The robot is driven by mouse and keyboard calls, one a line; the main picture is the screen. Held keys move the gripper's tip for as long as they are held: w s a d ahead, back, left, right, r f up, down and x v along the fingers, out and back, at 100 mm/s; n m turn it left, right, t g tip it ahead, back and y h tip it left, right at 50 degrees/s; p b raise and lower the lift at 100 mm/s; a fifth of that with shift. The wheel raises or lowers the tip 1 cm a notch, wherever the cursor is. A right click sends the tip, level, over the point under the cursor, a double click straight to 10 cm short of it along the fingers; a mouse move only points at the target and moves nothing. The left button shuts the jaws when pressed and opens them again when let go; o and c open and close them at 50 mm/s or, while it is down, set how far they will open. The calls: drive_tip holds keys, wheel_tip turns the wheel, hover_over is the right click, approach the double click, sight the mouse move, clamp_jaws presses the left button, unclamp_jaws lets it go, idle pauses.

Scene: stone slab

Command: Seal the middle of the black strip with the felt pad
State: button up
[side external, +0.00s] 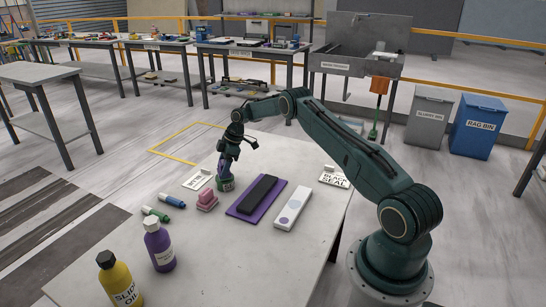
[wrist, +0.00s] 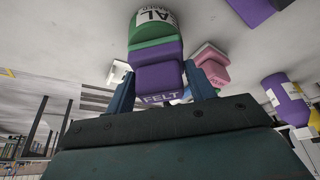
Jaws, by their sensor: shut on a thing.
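The black strip (side external: 259,189) lies on a purple base (side external: 240,209) on the slab; a corner of the base shows at the top right of the wrist view (wrist: 250,10). My gripper (wrist: 160,88) is shut on the felt pad (wrist: 158,75), a purple block marked FELT with a green layer at its far end. In the side view my gripper (side external: 226,164) points down, left of the strip and apart from it. A round green tin (wrist: 153,22) with a white label sits right at the pad's green end. Whether they touch is unclear.
A white plate with pale round spots (side external: 292,209) lies right of the strip. A BLACK SEAL card (side external: 334,180) lies behind.

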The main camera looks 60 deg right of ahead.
sight(223, 162)
drive_tip(key=shift+r, duration=3.3)
drive_tip(key=shift+a, duration=0.1)
drive_tip(key=shift+w+a+r, duration=0.15)
drive_tip(key=shift+a, duration=0.25)
drive_tip(key=shift+w+a+r, duration=0.1)
drive_tip(key=shift+a, duration=0.25)
drive_tip(key=s+a+r+m+t+h, duration=0.15)
drive_tip(key=s+a+m, duration=0.25)
drive_tip(key=a, duration=0.7)
drive_tip(key=s+a+r+m+h, duration=0.1)
drive_tip(key=s+a+r+m, duration=0.2)
drive_tip(key=a, duration=0.8)
drive_tip(key=s+a+r+m, duration=0.1)
drive_tip(key=s+a+m, duration=0.15)
drive_tip(key=s, duration=0.65)
drive_tip(key=d+f+m+h, duration=0.2)
drive_tip(key=d+f+m, duration=0.1)
drive_tip(key=d, duration=1.2)
drive_tip(key=w+d+f+m+g+h, duration=0.1)
drive_tip(key=d+m, duration=0.4)
drive_tip(key=d, duration=1)
wheel_tip(223, 162, down, 3)
drive_tip(key=shift+d+r+h, duration=0.2)
drive_tip(key=shift+d+h, duration=0.1)
drive_tip(key=shift+h, duration=0.15)
